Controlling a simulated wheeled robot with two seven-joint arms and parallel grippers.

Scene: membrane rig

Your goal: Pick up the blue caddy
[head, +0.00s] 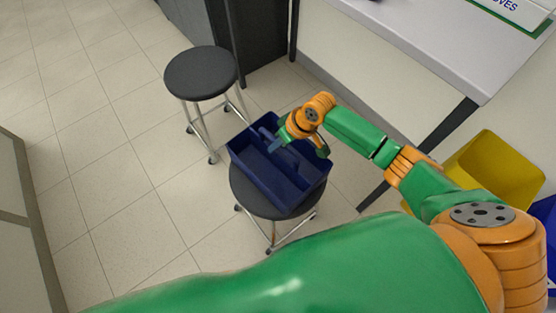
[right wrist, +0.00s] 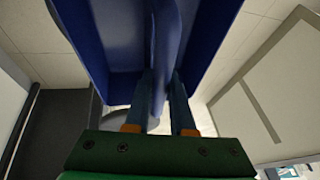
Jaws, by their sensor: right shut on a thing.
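The blue caddy (head: 262,178) is an open dark blue box with a divider along its middle. In the head view it is on or just above the near round stool (head: 246,199); I cannot tell if it touches the seat. My right gripper (head: 277,141) reaches it from the right and is shut on its middle divider. In the right wrist view the gripper fingers (right wrist: 160,108) stand on either side of the divider of the blue caddy (right wrist: 82,28), and the caddy fills the upper middle. My left gripper is not in view.
A second black stool (head: 201,73) stands behind and to the left. A white table (head: 430,40) is at the upper right, with a yellow bin (head: 492,170) below it. A dark cabinet (head: 252,38) is at the back. The tiled floor at left is clear.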

